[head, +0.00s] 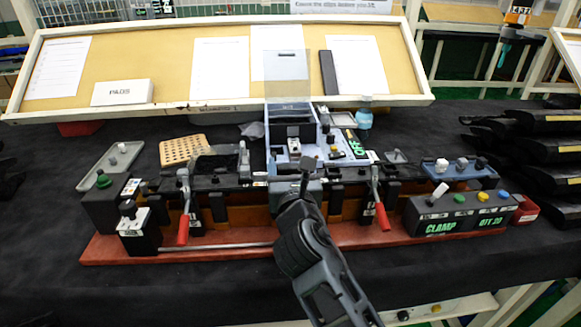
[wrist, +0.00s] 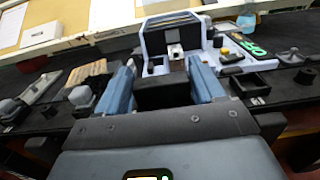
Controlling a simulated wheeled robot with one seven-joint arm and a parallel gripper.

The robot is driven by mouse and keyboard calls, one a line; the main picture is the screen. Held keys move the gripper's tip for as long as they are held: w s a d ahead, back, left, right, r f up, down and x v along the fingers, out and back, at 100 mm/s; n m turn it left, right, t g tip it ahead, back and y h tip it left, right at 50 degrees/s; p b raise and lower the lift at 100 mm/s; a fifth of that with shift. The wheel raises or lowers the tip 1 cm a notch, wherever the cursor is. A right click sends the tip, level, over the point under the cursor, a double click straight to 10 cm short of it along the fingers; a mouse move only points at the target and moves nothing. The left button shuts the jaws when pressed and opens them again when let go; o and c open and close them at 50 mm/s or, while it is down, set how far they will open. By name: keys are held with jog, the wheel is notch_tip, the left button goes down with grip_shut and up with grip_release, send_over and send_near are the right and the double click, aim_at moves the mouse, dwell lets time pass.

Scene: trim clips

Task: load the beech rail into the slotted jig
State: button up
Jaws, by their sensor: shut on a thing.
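The slotted jig is a long fixture on a red-brown base (head: 250,240), with a dark slotted bar along its top and red-handled toggle clamps (head: 183,215) and (head: 380,210). My gripper (wrist: 163,80) is at the middle of the jig, in front of the pale blue-grey station (wrist: 170,40). Its two blue fingers are shut on a dark block (wrist: 163,92). I cannot tell whether this block belongs to a longer piece or touches the jig. In the head view my wrist hides the jaws. I cannot pick out a pale beech rail with certainty; orange-brown wood (head: 245,212) shows behind the clamps.
A tan perforated block (head: 183,150) and a grey tray (head: 110,165) lie at the back left. A clamp button box (head: 460,213) stands at the right. Black parts (head: 545,150) are stacked at far right. A pinboard (head: 130,50) bounds the back. The dark front cloth is clear.

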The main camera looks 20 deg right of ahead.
jog(key=shift+w+a+b, duration=0.15)
jog(key=shift+w+a, duration=0.05)
jog(key=shift+a, duration=0.35)
jog(key=shift+w+a+b, duration=0.15)
jog(key=shift+a, duration=0.4)
dwell(0.3)
jog(key=o, duration=1.4)
jog(key=shift+c, duration=0.2)
jog(key=shift+f, duration=0.1)
jog(key=v, duration=0.7)
jog(key=shift+s+b, duration=0.35)
jog(key=shift+a, duration=0.1)
